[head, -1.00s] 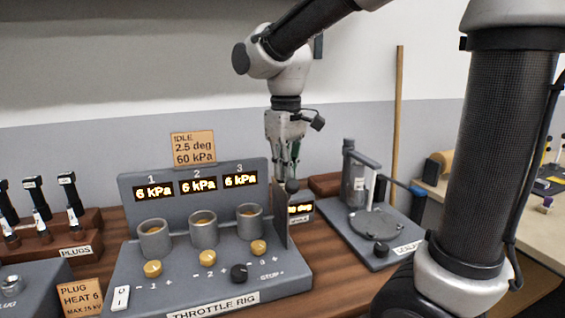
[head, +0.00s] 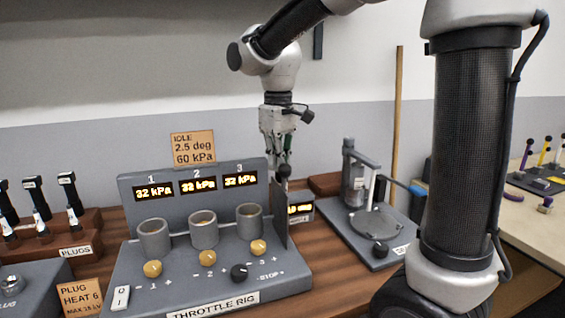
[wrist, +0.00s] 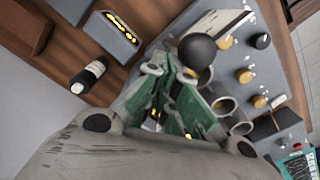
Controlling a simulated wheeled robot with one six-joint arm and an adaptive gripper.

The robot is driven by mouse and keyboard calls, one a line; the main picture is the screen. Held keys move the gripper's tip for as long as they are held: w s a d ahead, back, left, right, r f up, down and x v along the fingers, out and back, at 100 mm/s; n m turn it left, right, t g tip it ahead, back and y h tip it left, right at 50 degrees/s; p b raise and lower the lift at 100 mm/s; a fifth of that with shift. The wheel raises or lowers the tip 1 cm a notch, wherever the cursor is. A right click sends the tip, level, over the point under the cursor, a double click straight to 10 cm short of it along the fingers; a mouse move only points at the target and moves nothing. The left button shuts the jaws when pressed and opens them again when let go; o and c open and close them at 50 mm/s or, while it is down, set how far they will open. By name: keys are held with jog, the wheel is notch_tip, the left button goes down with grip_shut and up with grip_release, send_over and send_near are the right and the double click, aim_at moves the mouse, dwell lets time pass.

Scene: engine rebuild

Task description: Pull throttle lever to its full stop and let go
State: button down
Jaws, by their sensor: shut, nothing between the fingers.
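The throttle rig (head: 130,288) is a grey box with three cups and an upright panel. Its throttle lever ends in a black ball knob (head: 283,171) at the right side of the rig. The knob also shows in the wrist view (wrist: 197,50), beside the fingertips. My gripper (head: 280,158) points down, shut and empty, right by the knob. I cannot tell if they touch. The three pressure displays (head: 198,185) each read 32 kPa. The degree display (head: 300,209) is partly hidden behind the rig's side plate.
An idle card (head: 193,148) above the panel reads 2.5 deg, 60 kPa. A grey stand with a round plate (head: 376,222) is to the right. The plug rack (head: 80,238) is at left. Bare wood (head: 330,270) shows right of the rig.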

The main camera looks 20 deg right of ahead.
notch_tip(320, 180, up, 7)
dwell(0.6)
jog(key=s+d+f+m+t, duration=0.2)
jog(key=s+d+f+m, duration=0.1)
jog(key=s+d, duration=0.4)
jog(key=s+d+f+m+t, duration=0.2)
jog(key=s+d, duration=0.6)
jog(key=s, duration=0.5)
notch_tip(320, 180, down, 2)
jog(key=shift+f+m, duration=0.15)
jog(key=shift+m, duration=0.35)
